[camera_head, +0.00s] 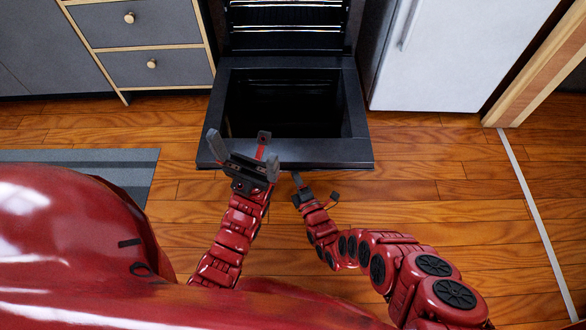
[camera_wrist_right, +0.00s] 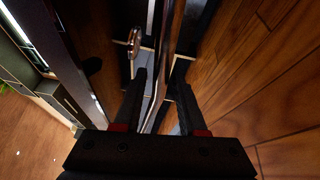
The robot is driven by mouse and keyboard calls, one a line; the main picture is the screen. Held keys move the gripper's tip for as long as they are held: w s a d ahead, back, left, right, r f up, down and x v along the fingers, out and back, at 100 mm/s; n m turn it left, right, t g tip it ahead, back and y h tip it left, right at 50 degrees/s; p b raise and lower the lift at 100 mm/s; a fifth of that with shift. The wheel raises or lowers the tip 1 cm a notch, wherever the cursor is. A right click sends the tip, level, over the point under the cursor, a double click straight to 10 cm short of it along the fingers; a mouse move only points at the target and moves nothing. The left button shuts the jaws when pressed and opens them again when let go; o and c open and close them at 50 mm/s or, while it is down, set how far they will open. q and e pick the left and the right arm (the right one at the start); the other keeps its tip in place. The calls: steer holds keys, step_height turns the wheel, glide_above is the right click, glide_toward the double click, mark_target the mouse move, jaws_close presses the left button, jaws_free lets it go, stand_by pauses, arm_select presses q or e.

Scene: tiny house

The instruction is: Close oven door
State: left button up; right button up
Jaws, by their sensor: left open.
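The black oven door (camera_head: 362,125) is folded down, open, below the oven cavity (camera_head: 287,22) in the head view. Its dark window lies inside a wide frame. My left gripper (camera_head: 243,152) is open, with its fingers spread over the near left part of the door's front edge; I cannot tell whether it touches. My right gripper (camera_head: 298,182) is just in front of the near edge, right of the left one. In the right wrist view its fingers (camera_wrist_right: 161,80) stand apart, with a thin long edge showing between them. Contact there is unclear.
Grey drawers (camera_head: 150,65) with round knobs stand left of the oven. A white fridge (camera_head: 450,50) stands to the right, with a wooden frame (camera_head: 545,70) beyond it. A grey mat (camera_head: 115,170) lies at left. Wooden floor right of the door is clear.

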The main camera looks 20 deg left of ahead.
jaws_close()
stand_by(1.2)
